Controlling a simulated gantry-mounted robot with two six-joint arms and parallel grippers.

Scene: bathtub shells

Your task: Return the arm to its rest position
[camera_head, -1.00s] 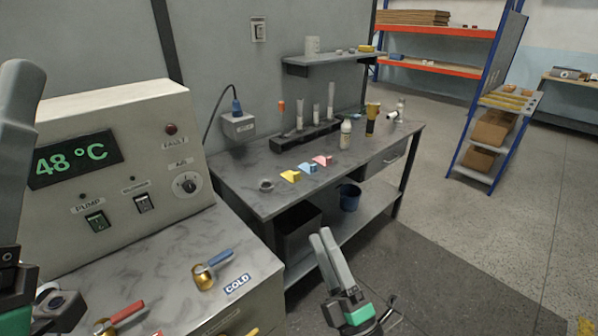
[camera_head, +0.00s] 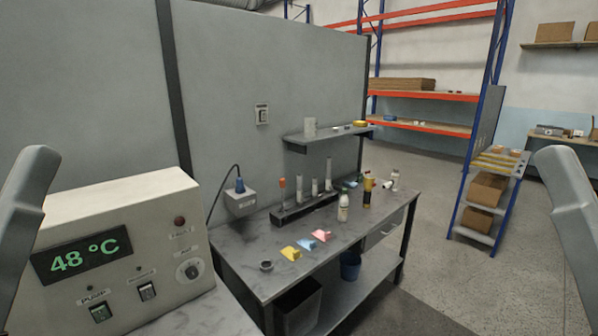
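My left gripper (camera_head: 30,200) shows at the left edge as a grey finger in front of the control box. My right gripper (camera_head: 572,210) shows at the right edge as a grey finger over the floor. Only one finger of each gripper can be made out, and the rest is cut off by the picture edge, so their opening is hidden. No object shows in either gripper. Both are apart from the workbench (camera_head: 235,238).
A control box (camera_head: 150,215) reading 48 °C stands at the left. The workbench holds a yellow piece (camera_head: 290,254), a pink piece (camera_head: 321,235), a white bottle (camera_head: 343,207) and a tube rack (camera_head: 303,213). A blue-framed shelf rack (camera_head: 470,237) stands right. Open floor lies between.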

